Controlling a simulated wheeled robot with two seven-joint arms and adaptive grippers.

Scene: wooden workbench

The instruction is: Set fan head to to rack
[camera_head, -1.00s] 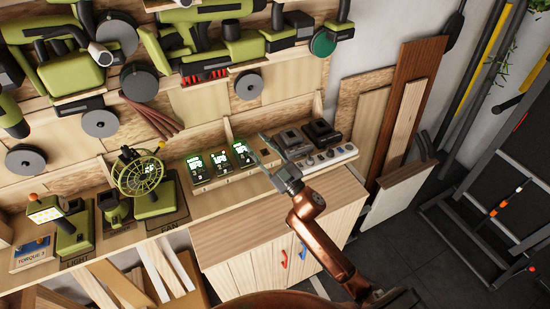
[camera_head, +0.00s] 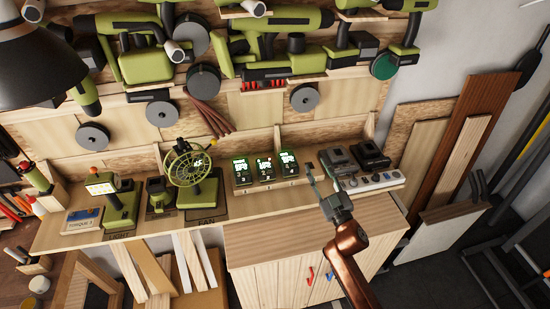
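The green fan (camera_head: 192,166) stands upright on the bench over a board marked FAN (camera_head: 207,216). Its round caged head faces forward and tilts slightly. My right gripper (camera_head: 316,177) is raised in front of the bench, to the right of the fan and apart from it, near the lit chargers. Its two fingers look spread with nothing between them. My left gripper is not in view.
Lit chargers (camera_head: 264,170) stand right of the fan, then black battery units (camera_head: 338,161) and a power strip (camera_head: 374,181). A work light (camera_head: 120,206) stands left. Green tools hang above. A wooden cabinet (camera_head: 290,245) stands below.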

